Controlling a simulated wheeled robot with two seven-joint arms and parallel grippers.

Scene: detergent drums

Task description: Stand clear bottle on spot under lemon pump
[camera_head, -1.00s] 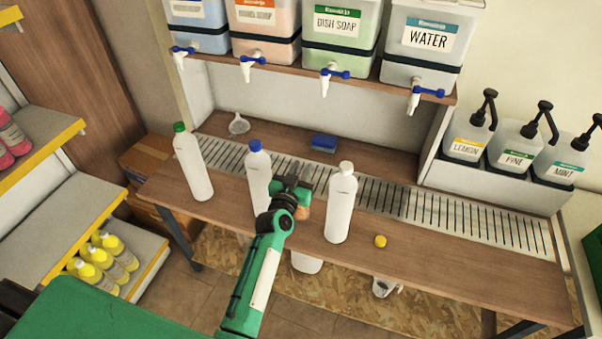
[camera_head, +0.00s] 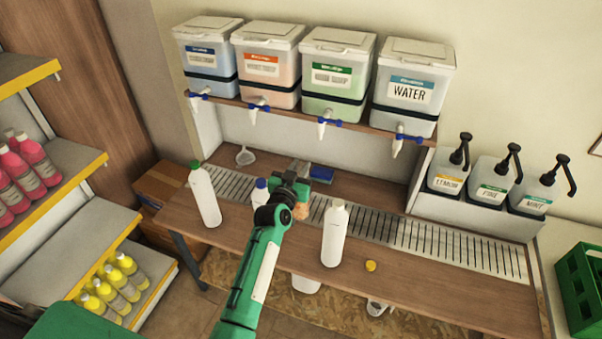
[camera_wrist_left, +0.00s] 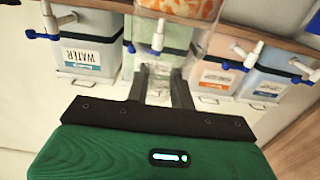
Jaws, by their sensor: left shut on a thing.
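My left gripper (camera_head: 291,190) is shut on a see-through bottle, raised near the blue-capped bottle. In the left wrist view the clear bottle (camera_wrist_left: 157,80) lies between the fingers, with an orange-and-white patterned part (camera_wrist_left: 185,8) at the top edge. In the head view the gripper mostly hides it; only a small orange-brown part (camera_head: 300,211) shows. The lemon pump (camera_head: 447,180) stands at the right, leftmost of three pumps, on a raised white ledge. The slatted strip (camera_head: 415,237) below it looks bare; no separate spot mark can be made out. My right gripper is not in view.
White bottles with green (camera_head: 205,196), blue (camera_head: 260,190) and white (camera_head: 335,234) caps stand on the bench. A yellow cap (camera_head: 370,266) lies right of them. Tap dispensers (camera_head: 408,92) line the shelf above. A blue sponge (camera_head: 322,173) lies behind my gripper.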

